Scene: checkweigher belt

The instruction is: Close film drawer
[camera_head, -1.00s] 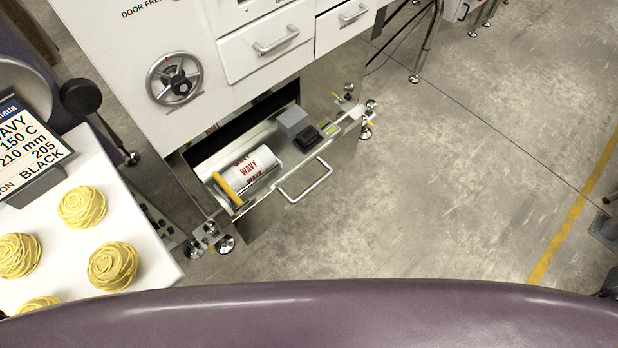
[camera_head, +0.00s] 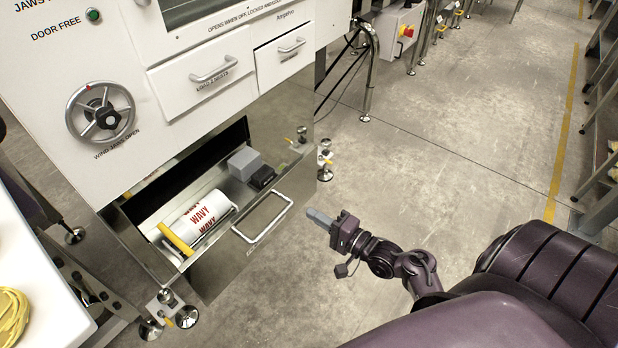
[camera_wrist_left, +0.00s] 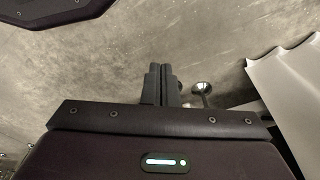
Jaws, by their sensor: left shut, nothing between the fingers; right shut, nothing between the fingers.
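The film drawer (camera_head: 222,262) is the low metal drawer of the white machine, and it stands pulled out. A white film roll marked WAVY (camera_head: 198,214), with a yellow end, lies in it beside a grey block (camera_head: 244,163) and a small black block (camera_head: 262,177). The drawer's bar handle (camera_head: 264,220) is on its front. My right gripper (camera_head: 318,215) is shut and empty, a little to the right of the handle and apart from it in the picture. My left gripper (camera_wrist_left: 161,84) is shut and empty over bare floor in the left wrist view; the head view does not show it.
Above are two shut white drawers (camera_head: 200,82) and a handwheel (camera_head: 100,112). Levelling feet (camera_head: 187,316) stand by the drawer's corners. A white table (camera_head: 40,285) with a yellow item is at left. The floor at right is clear up to a yellow line (camera_head: 562,130).

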